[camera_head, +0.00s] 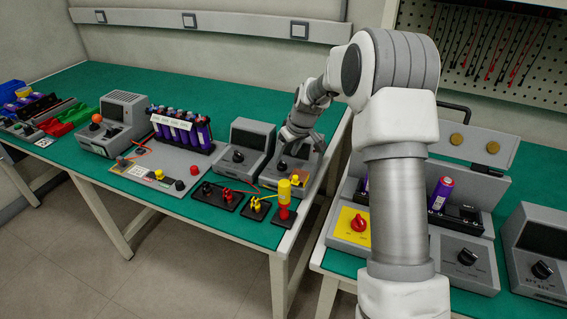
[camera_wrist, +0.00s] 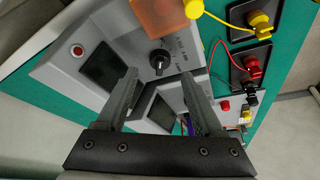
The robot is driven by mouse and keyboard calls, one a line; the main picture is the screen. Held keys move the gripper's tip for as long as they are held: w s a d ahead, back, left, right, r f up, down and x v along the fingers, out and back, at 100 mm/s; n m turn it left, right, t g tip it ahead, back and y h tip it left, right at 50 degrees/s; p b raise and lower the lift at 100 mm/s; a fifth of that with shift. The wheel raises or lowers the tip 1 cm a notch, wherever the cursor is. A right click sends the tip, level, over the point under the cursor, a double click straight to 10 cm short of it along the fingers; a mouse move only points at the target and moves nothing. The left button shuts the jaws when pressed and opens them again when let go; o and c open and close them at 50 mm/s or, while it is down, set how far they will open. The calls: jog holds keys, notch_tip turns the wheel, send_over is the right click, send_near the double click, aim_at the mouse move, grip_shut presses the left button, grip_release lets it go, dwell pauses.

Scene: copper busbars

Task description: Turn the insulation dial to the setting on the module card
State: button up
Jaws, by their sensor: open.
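My gripper (camera_head: 297,140) is above the grey instrument box at the right end of the far-left bench. In the wrist view my gripper (camera_wrist: 160,76) is open and empty, its two fingers spread. A black dial (camera_wrist: 158,59) with a pale pointer mark sits on the grey box (camera_wrist: 62,68), just beyond the gap between the fingertips, apart from them. In the head view the gripper partly hides this box. A white label strip (camera_head: 176,120) lies on the purple cell module (camera_head: 190,135); I cannot read it.
A second grey box with a knob (camera_head: 238,156) stands just left. Black terminal blocks with red and yellow leads (camera_head: 222,197) and a yellow-red cylinder (camera_head: 284,200) stand in front. A right bench holds a red knob on yellow (camera_head: 358,222). Green bench top (camera_head: 243,84) behind is clear.

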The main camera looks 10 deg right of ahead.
aim_at(283, 162)
jog(key=shift+x, duration=2.05)
grip_shut()
